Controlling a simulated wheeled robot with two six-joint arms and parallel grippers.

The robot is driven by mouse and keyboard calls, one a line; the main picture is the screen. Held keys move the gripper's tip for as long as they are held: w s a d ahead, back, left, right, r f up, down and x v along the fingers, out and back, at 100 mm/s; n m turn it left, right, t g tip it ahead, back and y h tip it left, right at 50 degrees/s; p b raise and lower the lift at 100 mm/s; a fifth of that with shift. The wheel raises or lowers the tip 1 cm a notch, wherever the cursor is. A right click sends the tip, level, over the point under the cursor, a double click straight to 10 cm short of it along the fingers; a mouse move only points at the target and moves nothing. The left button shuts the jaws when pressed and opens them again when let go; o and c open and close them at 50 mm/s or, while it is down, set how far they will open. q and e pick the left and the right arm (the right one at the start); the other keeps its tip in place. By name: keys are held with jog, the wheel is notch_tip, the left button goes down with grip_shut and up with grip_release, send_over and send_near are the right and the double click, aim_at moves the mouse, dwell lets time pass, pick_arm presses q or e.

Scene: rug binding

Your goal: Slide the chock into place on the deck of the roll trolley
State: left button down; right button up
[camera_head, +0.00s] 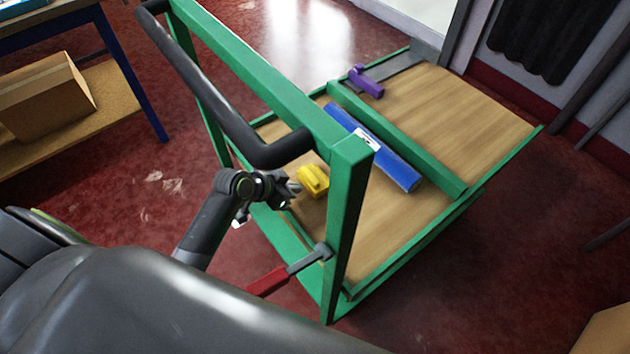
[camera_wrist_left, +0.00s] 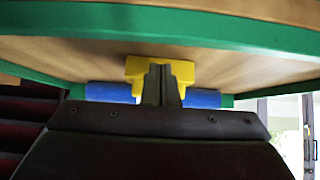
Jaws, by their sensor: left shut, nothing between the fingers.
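The yellow chock (camera_head: 313,180) lies on the wooden deck of the green roll trolley (camera_head: 430,120), near the handle end. A blue roll (camera_head: 400,172) with a white label lies on the deck beyond it, apart from the chock in the head view. My left gripper (camera_head: 292,188) is shut and empty, with its fingertips close beside the chock's near side. In the left wrist view, the shut fingers (camera_wrist_left: 161,84) overlap the chock (camera_wrist_left: 186,72); I cannot tell whether they touch it. My right gripper is not in view.
A green crossbar (camera_head: 395,138) runs over the deck behind the roll, with a purple piece (camera_head: 366,81) at its far end. The trolley's green upright and black handle (camera_head: 225,105) stand close to my left arm. A red-gripped lever (camera_head: 268,283) sticks out at the near corner.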

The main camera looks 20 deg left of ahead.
aim_at(307, 177)
pick_arm(q)
jog(key=shift+w, duration=0.1)
dwell(0.5)
jog(key=shift+w+d, duration=0.45)
jog(key=shift+w, duration=0.3)
jog(key=shift+w+d, duration=0.5)
jog(key=shift+w, duration=0.3)
jog(key=shift+w+d, duration=0.45)
jog(key=shift+w, duration=0.3)
jog(key=shift+w+d+b, duration=0.15)
jog(key=shift+w+d, duration=0.35)
jog(key=shift+w, duration=0.3)
jog(key=shift+w+d+b, duration=0.2)
jog(key=shift+w+d, duration=0.25)
jog(key=shift+w, duration=0.4)
jog(key=shift+w+d+b, duration=0.15)
jog(key=shift+w+d, duration=0.35)
jog(key=shift+w, duration=0.3)
jog(key=shift+w+d+b, duration=0.4)
jog(key=shift+w+d, duration=0.25)
jog(key=shift+w, duration=0.4)
jog(key=shift+w+d+b, duration=0.35)
jog(key=shift+w+d, duration=0.25)
jog(key=shift+w, duration=0.5)
jog(key=shift+w+d+b, duration=0.4)
jog(key=shift+w+d, duration=0.25)
jog(key=shift+w, duration=0.4)
